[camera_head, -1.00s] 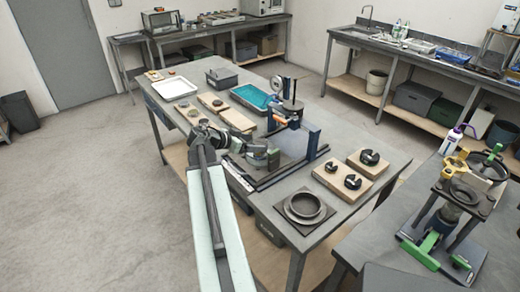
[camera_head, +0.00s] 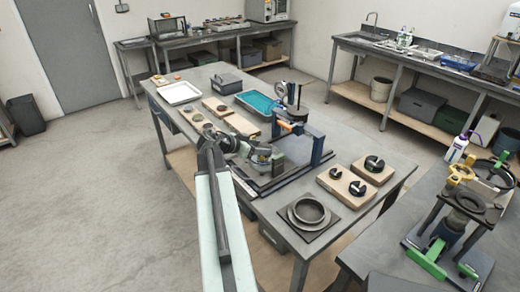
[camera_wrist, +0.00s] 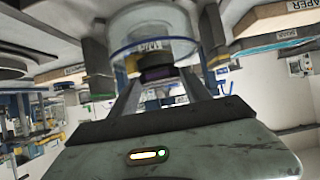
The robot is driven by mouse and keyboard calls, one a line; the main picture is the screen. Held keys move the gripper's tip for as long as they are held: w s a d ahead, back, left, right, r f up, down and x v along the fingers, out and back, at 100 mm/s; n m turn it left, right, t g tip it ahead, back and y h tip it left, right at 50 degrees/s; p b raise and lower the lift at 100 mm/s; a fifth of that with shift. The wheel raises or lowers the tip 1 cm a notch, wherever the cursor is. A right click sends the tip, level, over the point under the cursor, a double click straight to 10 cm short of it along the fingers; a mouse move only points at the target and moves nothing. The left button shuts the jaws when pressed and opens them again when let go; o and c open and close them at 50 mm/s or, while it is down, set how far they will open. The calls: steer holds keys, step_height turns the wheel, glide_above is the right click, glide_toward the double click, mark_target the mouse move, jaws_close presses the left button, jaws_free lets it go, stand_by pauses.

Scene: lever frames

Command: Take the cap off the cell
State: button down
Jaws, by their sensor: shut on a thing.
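My gripper (camera_head: 262,154) is low over the dark lever frame (camera_head: 277,176) on the middle table. In the wrist view, dark fingers (camera_wrist: 155,62) flank a clear round cylinder (camera_wrist: 152,27), which looks like the cap of the cell. The fingers are shut on it. A dark round part (camera_wrist: 159,72) with a purplish band shows behind or inside the clear wall; I cannot tell whether it belongs to the cell. In the head view the cap and cell are too small and partly hidden by my arm.
The frame's blue upright (camera_head: 317,149) and orange part (camera_head: 292,127) stand right of my gripper. Wooden boards with black rings (camera_head: 343,186) and a dark ringed plate (camera_head: 309,211) lie nearer. A teal tray (camera_head: 258,103) and a white tray (camera_head: 180,93) lie farther back.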

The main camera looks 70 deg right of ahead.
step_height(320, 180, up, 4)
steer(key=p, duration=0.3)
steer(key=shift+f, duration=0.15)
steer(key=w+a, duration=0.3)
steer(key=a, duration=0.4)
steer(key=w+a+p, duration=0.1)
steer(key=w+a, duration=0.3)
steer(key=a, duration=0.3)
steer(key=shift+w+a+r, duration=0.15)
steer(key=shift+r, duration=0.3)
